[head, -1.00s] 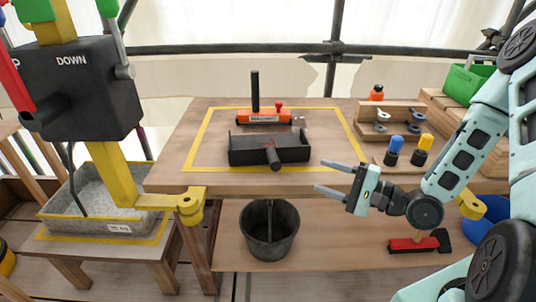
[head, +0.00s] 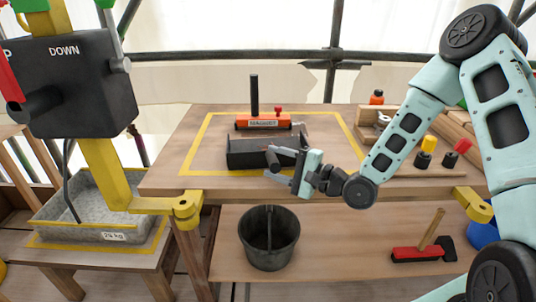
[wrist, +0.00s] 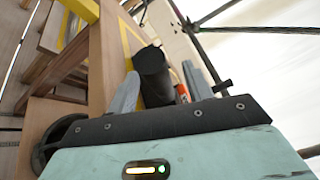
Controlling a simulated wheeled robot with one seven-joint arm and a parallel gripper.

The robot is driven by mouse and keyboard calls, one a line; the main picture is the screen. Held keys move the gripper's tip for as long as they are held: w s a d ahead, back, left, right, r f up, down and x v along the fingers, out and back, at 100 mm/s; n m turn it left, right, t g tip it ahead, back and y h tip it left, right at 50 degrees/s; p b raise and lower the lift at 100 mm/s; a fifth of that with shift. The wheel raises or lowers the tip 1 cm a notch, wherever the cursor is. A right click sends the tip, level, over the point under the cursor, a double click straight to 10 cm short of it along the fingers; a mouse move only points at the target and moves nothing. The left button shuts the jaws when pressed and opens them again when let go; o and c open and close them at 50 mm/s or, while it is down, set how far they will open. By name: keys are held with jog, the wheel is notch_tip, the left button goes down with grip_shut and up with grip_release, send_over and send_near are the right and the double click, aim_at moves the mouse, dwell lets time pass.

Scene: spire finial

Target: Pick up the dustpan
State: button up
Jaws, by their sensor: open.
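The dustpan (head: 248,158) is a black tray lying on the wooden table inside a yellow outline. Its short dark handle points toward the front edge. My gripper (head: 275,164) is open at the handle, coming from the right in the head view. In the wrist view, the round dark handle end (wrist: 153,78) lies between my two grey fingers (wrist: 159,70), closer to the left one. I cannot tell whether either finger touches it. My gripper hides the right front part of the tray in the head view.
Just behind the dustpan is an orange magnet block (head: 262,121) with an upright black handle. A wooden rack (head: 370,118) and colour-topped items stand at right.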

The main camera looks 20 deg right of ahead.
jog(key=x, duration=0.3)
jog(key=shift+w+f, duration=0.1)
jog(key=shift+w, duration=0.05)
grip_shut()
